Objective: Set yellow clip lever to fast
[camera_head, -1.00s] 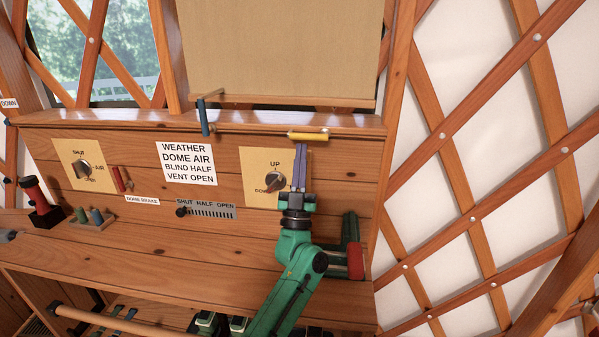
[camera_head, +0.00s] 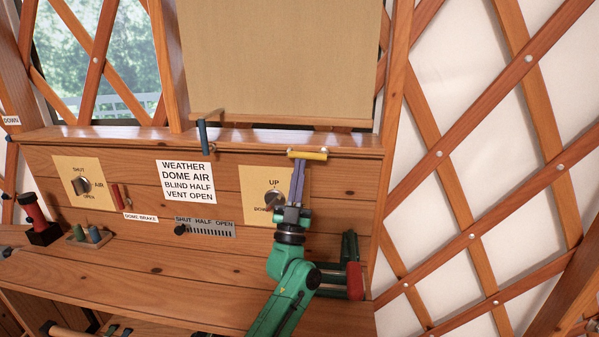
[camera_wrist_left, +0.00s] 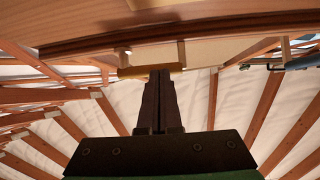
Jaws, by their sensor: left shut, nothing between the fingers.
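The yellow clip lever (camera_head: 310,155) is a short bar lying nearly level at the ledge under the blind, at the right end of the wooden panel. It also shows in the left wrist view (camera_wrist_left: 137,71). My left gripper (camera_head: 298,163) points up from below, its purple fingers shut and empty. In the left wrist view its fingertips (camera_wrist_left: 160,72) overlap the bar's right part. They are at or very near its underside; I cannot tell whether they touch. No "fast" marking is legible. My right gripper is not in view.
Behind the left fingers is an UP/DOWN knob (camera_head: 273,199). A blue-handled crank (camera_head: 203,137) hangs left of the lever. A red and green object (camera_head: 354,281) stands on the bench (camera_head: 170,275) right of my arm. A tan blind (camera_head: 280,60) hangs above.

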